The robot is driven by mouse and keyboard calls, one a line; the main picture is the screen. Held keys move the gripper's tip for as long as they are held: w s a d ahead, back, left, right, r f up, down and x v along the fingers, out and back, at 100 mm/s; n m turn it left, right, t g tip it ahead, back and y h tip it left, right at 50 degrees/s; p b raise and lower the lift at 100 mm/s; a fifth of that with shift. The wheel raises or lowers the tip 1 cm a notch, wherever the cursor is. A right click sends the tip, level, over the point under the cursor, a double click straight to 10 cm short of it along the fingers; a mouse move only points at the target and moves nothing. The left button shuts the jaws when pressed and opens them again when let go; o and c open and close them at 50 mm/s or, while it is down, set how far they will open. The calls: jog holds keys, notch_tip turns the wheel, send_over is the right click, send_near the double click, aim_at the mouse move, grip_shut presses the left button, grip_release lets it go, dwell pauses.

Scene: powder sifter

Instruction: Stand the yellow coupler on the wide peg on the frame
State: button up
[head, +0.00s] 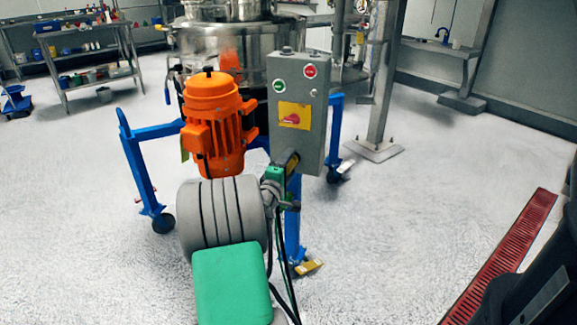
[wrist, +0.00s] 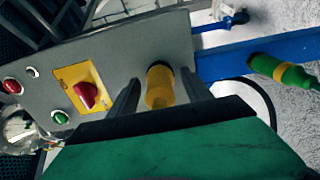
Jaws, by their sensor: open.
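The yellow coupler (wrist: 159,88) shows in the wrist view as a short yellow cylinder with a dark ring at its far end, by the edge of the grey control box. My gripper (wrist: 161,77) is open, with one dark finger on each side of the coupler. I cannot tell whether either finger touches it. In the head view my gripper (head: 289,162) is small, at the lower edge of the box, and the coupler is hard to make out. The blue frame (head: 152,132) stands around the machine. I cannot clearly pick out the wide peg.
The grey control box (head: 311,105) carries buttons and a red switch. An orange motor (head: 212,120) stands left of it. Cables hang below the box.

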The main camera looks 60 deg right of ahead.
jog(key=shift+c, duration=0.2)
grip_shut()
dwell(0.6)
dwell(0.4)
jog(key=a+b, duration=0.1)
jog(key=a, duration=0.5)
jog(key=shift+s, duration=0.25)
dwell(0.7)
